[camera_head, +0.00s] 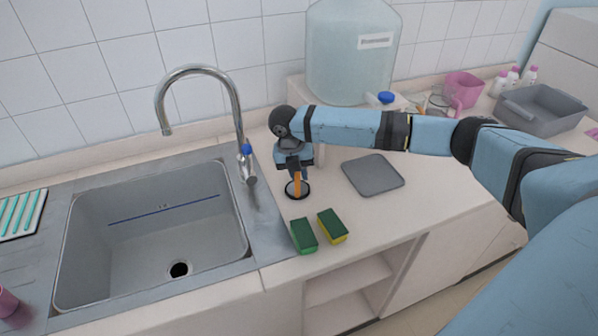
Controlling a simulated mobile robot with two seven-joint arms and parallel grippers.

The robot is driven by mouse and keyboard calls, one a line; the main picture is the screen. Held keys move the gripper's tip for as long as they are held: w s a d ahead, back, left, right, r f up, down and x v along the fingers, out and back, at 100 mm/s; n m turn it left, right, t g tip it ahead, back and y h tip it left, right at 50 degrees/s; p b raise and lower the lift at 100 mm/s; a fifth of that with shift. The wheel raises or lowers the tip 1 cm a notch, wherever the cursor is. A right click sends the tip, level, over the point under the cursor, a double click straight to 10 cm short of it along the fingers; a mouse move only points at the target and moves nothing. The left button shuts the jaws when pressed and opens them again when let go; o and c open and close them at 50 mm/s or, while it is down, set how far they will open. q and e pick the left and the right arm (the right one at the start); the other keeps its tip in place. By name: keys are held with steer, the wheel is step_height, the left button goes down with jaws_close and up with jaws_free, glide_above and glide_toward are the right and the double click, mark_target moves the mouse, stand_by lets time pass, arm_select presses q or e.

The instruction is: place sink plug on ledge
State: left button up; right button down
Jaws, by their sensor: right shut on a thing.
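The sink plug (297,196) is a dark round disc with a lighter face, at the counter surface just right of the sink (150,225). My right gripper (297,185) points straight down over it, with its orange fingers shut on the plug's middle. I cannot tell whether the plug rests on the counter or hangs just above it. The sink is empty, with an open dark drain hole (179,269) in its floor. A pale ledge (120,152) runs along the tiled wall behind the sink. My left gripper is not in view.
A chrome faucet (238,115) stands left of my right gripper. Two green-and-yellow sponges (304,236) (332,226) lie in front of it. A grey mat (373,175) lies to the right under my forearm. A big water container (350,60) stands behind.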

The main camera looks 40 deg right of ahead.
steer(key=c, duration=1.1)
jaws_free()
steer(key=shift+f, duration=0.1)
step_height(320, 180, up, 12)
steer(key=w+a, duration=0.1)
steer(key=a, duration=0.1)
steer(key=shift+w+b, duration=0.2)
steer(key=shift+b, duration=0.15)
